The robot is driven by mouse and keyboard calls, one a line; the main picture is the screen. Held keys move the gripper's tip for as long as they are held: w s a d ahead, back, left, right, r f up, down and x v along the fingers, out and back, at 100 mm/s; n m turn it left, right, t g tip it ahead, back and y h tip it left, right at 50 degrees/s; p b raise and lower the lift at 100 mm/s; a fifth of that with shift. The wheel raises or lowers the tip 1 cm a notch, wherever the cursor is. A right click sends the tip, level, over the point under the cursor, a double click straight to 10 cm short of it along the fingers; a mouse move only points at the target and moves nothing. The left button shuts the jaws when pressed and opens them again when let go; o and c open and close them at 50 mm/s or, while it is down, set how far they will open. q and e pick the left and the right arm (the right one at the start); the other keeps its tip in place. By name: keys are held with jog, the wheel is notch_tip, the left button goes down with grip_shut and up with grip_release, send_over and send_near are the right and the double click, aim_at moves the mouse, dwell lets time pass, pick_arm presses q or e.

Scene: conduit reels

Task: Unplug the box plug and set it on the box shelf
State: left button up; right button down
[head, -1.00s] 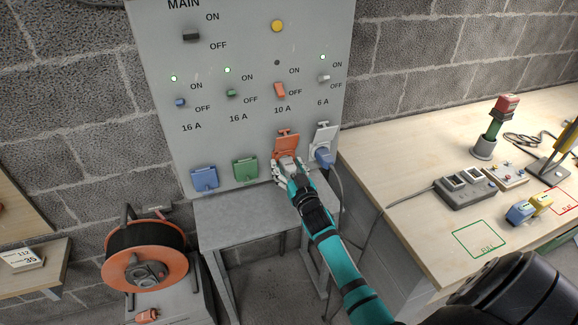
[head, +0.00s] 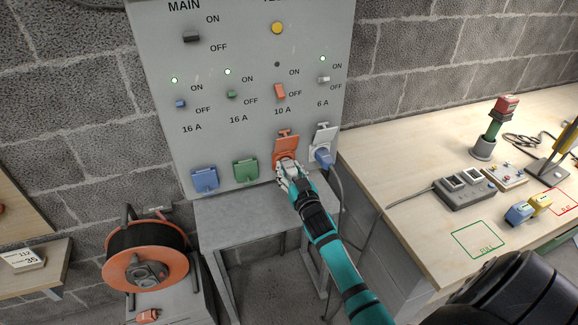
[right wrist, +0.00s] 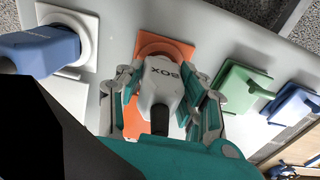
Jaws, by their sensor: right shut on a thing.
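The box plug (right wrist: 162,84) is a light grey plug marked BOX, seen in the right wrist view. Its front end is at the orange socket (right wrist: 182,56); I cannot tell how deep it sits. The orange socket, with its lid raised, also shows in the head view (head: 287,143) on the grey panel. My right gripper (right wrist: 163,95) is shut on the plug, one finger on each side; in the head view the gripper (head: 288,172) covers most of it. The box shelf may be the small grey table (head: 240,214) below the panel, but no label shows. My left gripper is not in view.
A blue plug (head: 323,155) with a cable sits in the white socket just right. Closed green (head: 245,169) and blue (head: 205,179) socket lids are to the left. An orange cable reel (head: 146,268) stands lower left. A wooden workbench (head: 400,180) with several devices is at right.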

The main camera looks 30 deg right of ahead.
aim_at(294, 179)
jog(key=shift+p+v, duration=1.25)
jog(key=shift+v, duration=1.2)
